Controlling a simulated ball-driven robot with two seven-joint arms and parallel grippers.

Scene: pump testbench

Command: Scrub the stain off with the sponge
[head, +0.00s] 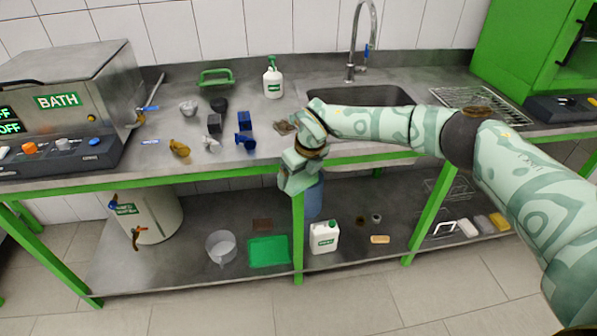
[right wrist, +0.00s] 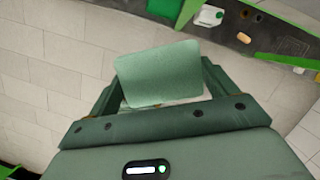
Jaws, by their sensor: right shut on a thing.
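In the right wrist view, a flat, pale green rectangular pad, which looks like the sponge (right wrist: 160,73), sits between the fingers of my right gripper (right wrist: 160,98). The gripper is shut on it. In the head view my right gripper (head: 297,182) points down in front of the counter's front edge, and I cannot make out the sponge there. A dark brown stain (head: 283,128) lies on the steel counter (head: 330,148), just left of my right wrist and behind the gripper; my arm may cover part of it. My left gripper is not in view.
A sink (head: 385,95) with a tap is behind my right arm. A white spray bottle (head: 272,82), blue fittings (head: 245,140) and a BATH unit (head: 75,95) stand on the counter. The lower shelf holds a white canister (head: 323,237) and a green tray (head: 268,251).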

